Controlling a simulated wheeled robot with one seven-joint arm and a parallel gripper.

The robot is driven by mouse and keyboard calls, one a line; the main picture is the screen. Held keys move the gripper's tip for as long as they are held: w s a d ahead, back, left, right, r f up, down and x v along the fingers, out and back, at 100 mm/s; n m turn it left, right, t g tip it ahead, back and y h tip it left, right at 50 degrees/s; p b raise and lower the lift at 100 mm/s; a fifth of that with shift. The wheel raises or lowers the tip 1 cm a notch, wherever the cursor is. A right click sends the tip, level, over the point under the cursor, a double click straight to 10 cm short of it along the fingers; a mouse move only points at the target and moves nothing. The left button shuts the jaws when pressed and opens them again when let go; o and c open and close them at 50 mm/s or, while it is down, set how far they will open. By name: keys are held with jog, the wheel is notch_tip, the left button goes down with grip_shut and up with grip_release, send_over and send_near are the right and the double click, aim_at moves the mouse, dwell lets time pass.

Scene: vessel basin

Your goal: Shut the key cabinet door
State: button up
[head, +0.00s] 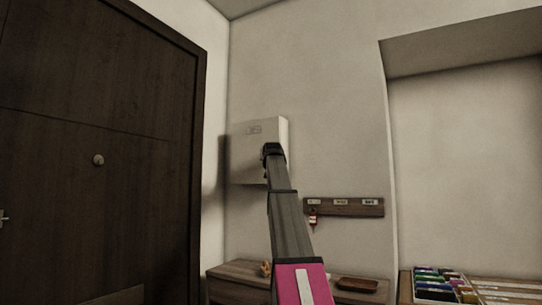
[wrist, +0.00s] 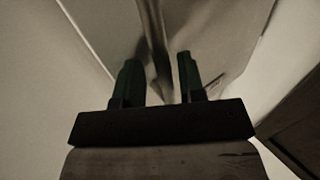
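The key cabinet (head: 243,150) is a pale box high on the wall near the corner, with a small dark marking on its front. Whether its door stands ajar cannot be told from the head view. My gripper (head: 270,150) is in front of the lower right part of the cabinet and hides some of it. In the wrist view, the two dark fingers of my gripper (wrist: 158,66) are apart. A pale panel (wrist: 215,45) fills the view beyond them, with a narrow dark-and-light edge running between the fingers. Contact cannot be told.
A wooden key rack (head: 345,212) with a hanging key is on the wall at lower right. Below is a wooden cabinet top (head: 235,271) with a brown tray (head: 357,284). A dark wooden door (head: 100,170) fills the left. A box of colourful items (head: 440,294) sits at lower right.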

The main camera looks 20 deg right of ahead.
jog(key=shift+s, duration=0.1)
jog(key=v, duration=1)
jog(key=shift+s, duration=0.4)
jog(key=shift+a+r, duration=0.1)
